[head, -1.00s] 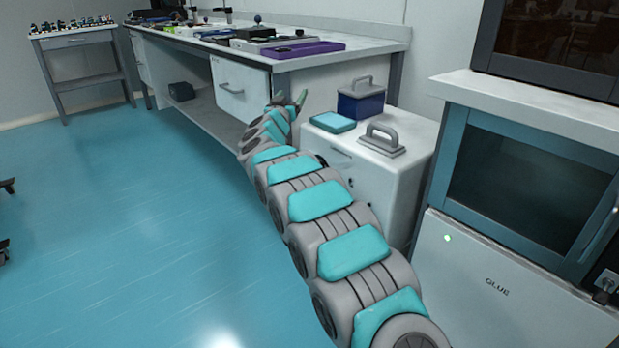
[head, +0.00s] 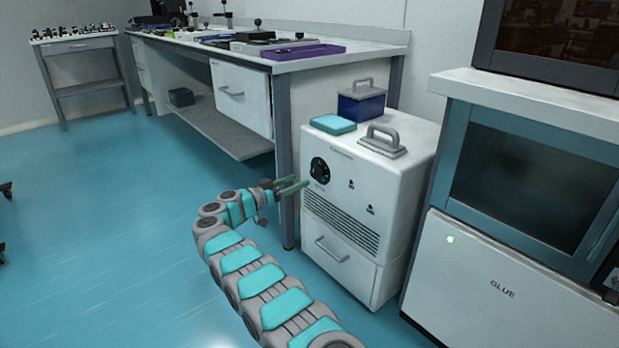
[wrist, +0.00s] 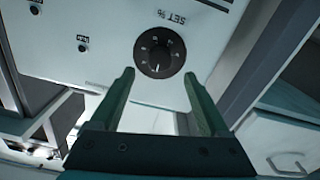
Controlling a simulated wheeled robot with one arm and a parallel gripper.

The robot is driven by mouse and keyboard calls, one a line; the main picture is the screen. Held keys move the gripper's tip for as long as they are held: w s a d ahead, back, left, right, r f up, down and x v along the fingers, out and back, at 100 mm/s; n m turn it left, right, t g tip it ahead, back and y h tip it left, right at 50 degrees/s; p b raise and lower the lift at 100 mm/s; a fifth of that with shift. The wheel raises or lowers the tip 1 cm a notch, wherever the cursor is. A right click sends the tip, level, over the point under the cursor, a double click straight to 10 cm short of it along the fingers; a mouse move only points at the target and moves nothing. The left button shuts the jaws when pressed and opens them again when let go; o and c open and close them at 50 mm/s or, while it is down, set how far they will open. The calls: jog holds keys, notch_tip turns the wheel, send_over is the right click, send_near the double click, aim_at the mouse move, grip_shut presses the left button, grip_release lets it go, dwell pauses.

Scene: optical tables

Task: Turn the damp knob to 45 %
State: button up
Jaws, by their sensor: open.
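The knob (head: 320,170) is a round black dial on the upper left of the white cabinet's front (head: 340,203). In the wrist view the knob (wrist: 159,52) sits just beyond and between the fingertips, with small pale marks around it and a light pointer mark toward the picture's bottom. Its numbers are too small to read surely. The label "SET %" beside it appears upside down. My gripper (head: 297,186) is open and empty, in front of the panel and slightly left of and below the knob. It also shows in the wrist view (wrist: 158,75), apparently not touching the knob.
Two small indicators or switches (head: 351,184) sit right of the knob, above a vent grille and a drawer handle. A teal box (head: 333,124), a blue container (head: 361,103) and a grey handle stand on top. A long workbench (head: 330,60) stands behind.

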aim_at(313, 174)
jog(key=x, duration=0.3)
jog(key=shift+w+d, duration=0.15)
jog(key=shift+d, duration=0.1)
jog(key=shift+w+d+f, duration=0.1)
jog(key=shift+w+d, duration=0.1)
jog(key=shift+w, duration=0.15)
jog(key=shift+x, duration=0.95)
grip_shut()
